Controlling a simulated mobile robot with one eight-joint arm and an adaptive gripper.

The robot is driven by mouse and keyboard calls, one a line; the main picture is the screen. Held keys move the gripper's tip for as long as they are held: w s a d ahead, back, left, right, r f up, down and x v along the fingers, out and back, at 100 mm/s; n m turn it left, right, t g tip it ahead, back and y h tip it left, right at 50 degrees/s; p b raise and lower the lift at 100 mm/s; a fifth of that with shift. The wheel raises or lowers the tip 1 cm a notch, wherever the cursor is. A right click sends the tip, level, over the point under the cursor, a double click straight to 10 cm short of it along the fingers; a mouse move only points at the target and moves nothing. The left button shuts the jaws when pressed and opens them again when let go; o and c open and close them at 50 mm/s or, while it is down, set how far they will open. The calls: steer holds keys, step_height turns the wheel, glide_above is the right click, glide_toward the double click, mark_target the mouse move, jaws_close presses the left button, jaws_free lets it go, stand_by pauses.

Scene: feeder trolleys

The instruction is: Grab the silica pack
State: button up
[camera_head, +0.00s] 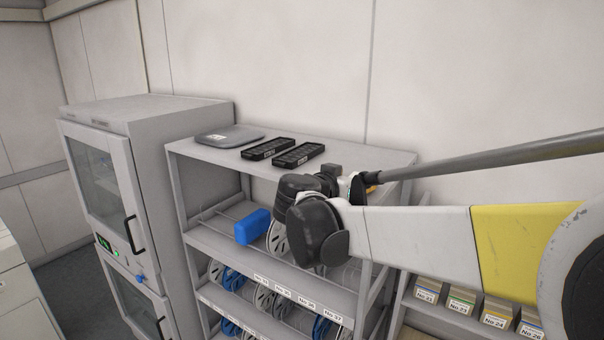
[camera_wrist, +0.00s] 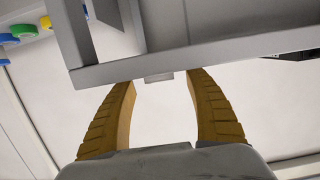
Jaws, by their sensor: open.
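I cannot make out a thing that is surely the silica pack in either view. A blue block-like item (camera_head: 252,226) lies on the middle level of the grey shelf trolley (camera_head: 345,150); I cannot tell whether it is the pack. In the wrist view my gripper (camera_wrist: 165,78) is open, its two ridged yellow-brown fingers wide apart. Nothing is held between them. A grey frame edge (camera_wrist: 220,55) crosses just beyond the fingertips, with a small grey piece (camera_wrist: 158,78) at the gap. In the head view my arm's dark joints hide most of the gripper.
The trolley top holds a flat grey device (camera_head: 229,136) and two black trays (camera_head: 298,154). Reels (camera_head: 277,240) fill lower levels. A glass-doored cabinet (camera_head: 105,180) stands left. Labelled boxes (camera_head: 462,300) sit on a low shelf at right. My arm reaches across from the right.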

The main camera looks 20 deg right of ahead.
steer(key=shift+x, duration=0.95)
steer(key=shift+a, duration=0.15)
steer(key=shift+s, duration=0.1)
steer(key=c, duration=1)
steer(key=shift+c, duration=0.2)
